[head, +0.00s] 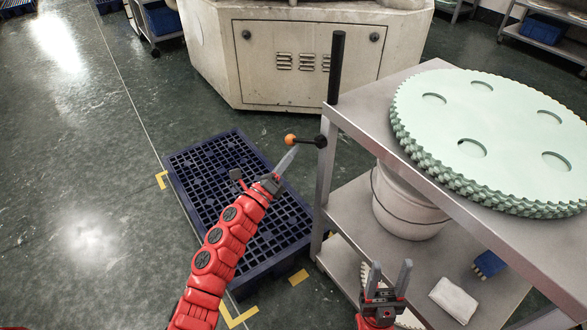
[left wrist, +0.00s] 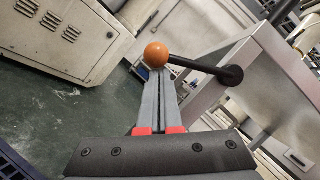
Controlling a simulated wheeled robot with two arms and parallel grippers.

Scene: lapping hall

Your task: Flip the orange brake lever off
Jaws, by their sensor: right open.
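The brake lever is a short black arm (left wrist: 195,66) ending in an orange ball (head: 290,139). It runs from a dark round pivot (head: 321,141) on the cart's near-left leg, with the ball to the left. The ball also shows in the left wrist view (left wrist: 156,54). My left gripper (head: 294,151) has its two fingers together, with nothing between them. Its tips are right at the ball, just below it in the head view; I cannot tell whether they touch. My right gripper (head: 388,278) is open and empty, low in front of the cart's lower shelf.
The metal cart (head: 345,117) carries a stack of pale green toothed discs (head: 450,105), and a white bucket (head: 405,205) and a white cloth (head: 454,299) below. A black upright handle (head: 336,68) rises at its corner. A dark blue pallet (head: 215,180) lies on the floor to the left.

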